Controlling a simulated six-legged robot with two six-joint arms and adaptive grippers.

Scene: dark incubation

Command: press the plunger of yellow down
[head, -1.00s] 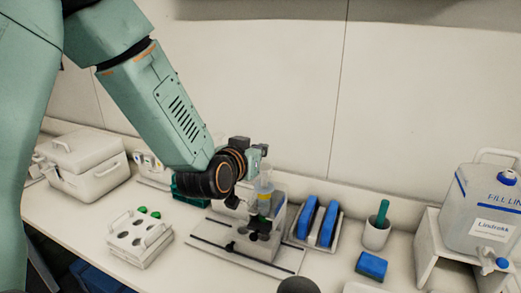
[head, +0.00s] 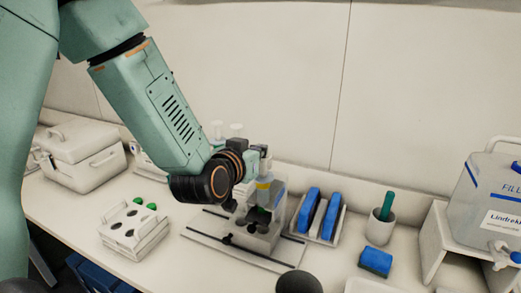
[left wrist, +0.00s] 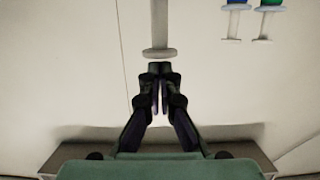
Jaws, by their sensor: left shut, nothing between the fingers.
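A clear syringe with a yellow band (head: 264,188) stands upright in a clear holder on the bench in the head view. My left gripper (left wrist: 160,68) is shut and empty. In the left wrist view its fingertips are right by the round flange of a pale plunger (left wrist: 158,52); I cannot tell whether they touch. In the head view my left gripper (head: 255,162) is beside the top of the yellow syringe, its fingertips partly hidden. Plungers with blue (left wrist: 236,3) and green (left wrist: 270,3) parts show at the upper right. My right gripper is not in view.
Two white plunger tops (head: 236,127) show behind my left arm. A white rack (head: 134,228) with holes and green caps stands left. Blue blocks in a tray (head: 331,238), a cup (head: 380,228), a blue sponge (head: 375,262) and a jug (head: 488,205) stand right.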

